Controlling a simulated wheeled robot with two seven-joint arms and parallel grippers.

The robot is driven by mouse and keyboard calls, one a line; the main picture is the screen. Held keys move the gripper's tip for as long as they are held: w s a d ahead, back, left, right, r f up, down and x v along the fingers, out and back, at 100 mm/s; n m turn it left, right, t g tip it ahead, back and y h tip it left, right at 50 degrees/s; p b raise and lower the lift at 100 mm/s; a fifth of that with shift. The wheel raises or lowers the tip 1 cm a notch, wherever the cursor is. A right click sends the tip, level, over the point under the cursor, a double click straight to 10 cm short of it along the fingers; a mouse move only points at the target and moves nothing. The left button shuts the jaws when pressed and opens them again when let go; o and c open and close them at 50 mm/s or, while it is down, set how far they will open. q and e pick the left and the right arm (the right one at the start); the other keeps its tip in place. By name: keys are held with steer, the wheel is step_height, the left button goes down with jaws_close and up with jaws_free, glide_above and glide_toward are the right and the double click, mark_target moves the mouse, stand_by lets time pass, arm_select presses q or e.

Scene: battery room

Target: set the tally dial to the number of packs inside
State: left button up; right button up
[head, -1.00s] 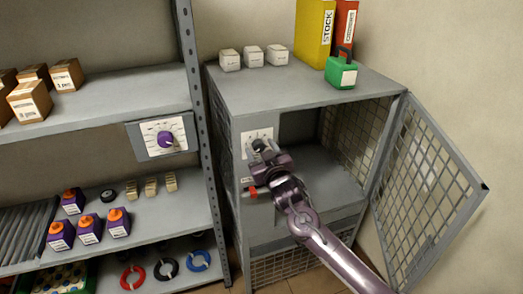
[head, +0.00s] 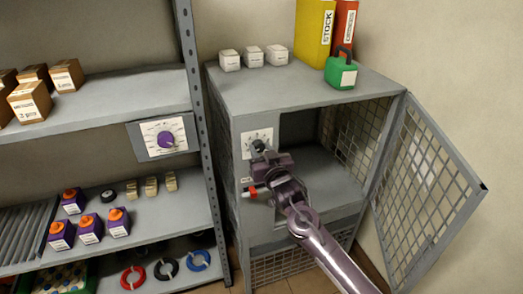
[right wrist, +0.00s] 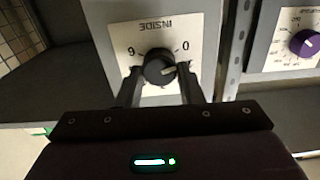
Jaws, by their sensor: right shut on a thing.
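The tally dial is a black knob (right wrist: 160,68) on a white plate (right wrist: 184,44) marked INSIDE, upside down in the right wrist view, with a 0 on the right. The knob's pale mark points to the right, near the 0 side. In the head view the dial plate (head: 262,135) is on the cabinet's front left panel. My right gripper (right wrist: 160,88) is shut on the knob, one finger on each side. The open cabinet (head: 330,178) shows a bare shelf, with no packs in the part I see; my arm hides some. My left gripper is out of view.
The mesh door (head: 425,190) stands open to the right. A red-tipped latch (head: 252,190) is below the dial. A second, purple dial (head: 165,140) is on the shelf rack to the left. White boxes (head: 253,56) and a green case (head: 341,73) stand on top.

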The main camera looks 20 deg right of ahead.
steer(key=m, duration=0.4)
steer(key=shift+d+m+p, duration=0.1)
steer(key=shift+m+p, duration=0.25)
steer(key=shift+m, duration=0.05)
stand_by(0.4)
steer(key=o, duration=1)
steer(key=shift+c, duration=0.2)
steer(key=shift+s+f, duration=0.15)
steer(key=shift+s, duration=0.35)
steer(key=s+b, duration=0.2)
steer(key=s, duration=0.4)
steer(key=shift+s, duration=0.4)
steer(key=shift+d, duration=0.1)
